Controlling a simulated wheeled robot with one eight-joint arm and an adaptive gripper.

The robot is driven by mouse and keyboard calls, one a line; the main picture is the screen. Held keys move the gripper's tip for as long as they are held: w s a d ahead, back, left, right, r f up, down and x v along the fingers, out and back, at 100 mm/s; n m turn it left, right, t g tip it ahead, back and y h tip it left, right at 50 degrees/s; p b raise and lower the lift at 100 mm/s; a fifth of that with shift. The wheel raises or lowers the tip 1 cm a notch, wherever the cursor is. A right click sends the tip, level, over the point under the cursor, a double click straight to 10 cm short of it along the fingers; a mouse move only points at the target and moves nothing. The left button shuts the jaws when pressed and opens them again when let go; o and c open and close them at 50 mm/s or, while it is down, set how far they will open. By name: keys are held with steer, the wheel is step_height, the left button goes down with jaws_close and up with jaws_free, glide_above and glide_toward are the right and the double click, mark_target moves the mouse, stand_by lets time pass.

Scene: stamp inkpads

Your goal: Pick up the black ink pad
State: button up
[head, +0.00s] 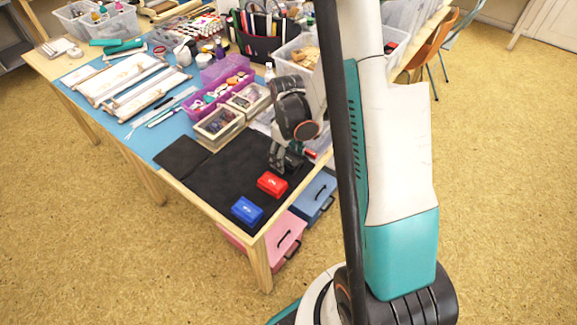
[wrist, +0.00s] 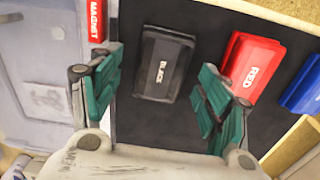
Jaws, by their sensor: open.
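The black ink pad (wrist: 165,66), a dark rectangular case with a white "BLACK" label, lies flat on the black mat (wrist: 130,108). In the wrist view it appears between and beyond the teal fingers of my gripper (wrist: 160,84), which are spread wide with nothing between them. In the head view my gripper (head: 286,163) is low over the mat behind the red pad. I cannot make out the black pad there; it is hidden by the gripper or blends into the mat.
A red ink pad (wrist: 256,66) lies right of the black one, and a blue ink pad (wrist: 302,88) lies beyond it. A red box marked "MAGNET" (wrist: 95,20) is at upper left. Wooden boxes (head: 219,127) and a purple tray (head: 203,104) stand behind the mat.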

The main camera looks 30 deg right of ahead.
steer(key=shift+f, duration=0.35)
steer(key=shift+r, duration=0.1)
steer(key=c, duration=1.2)
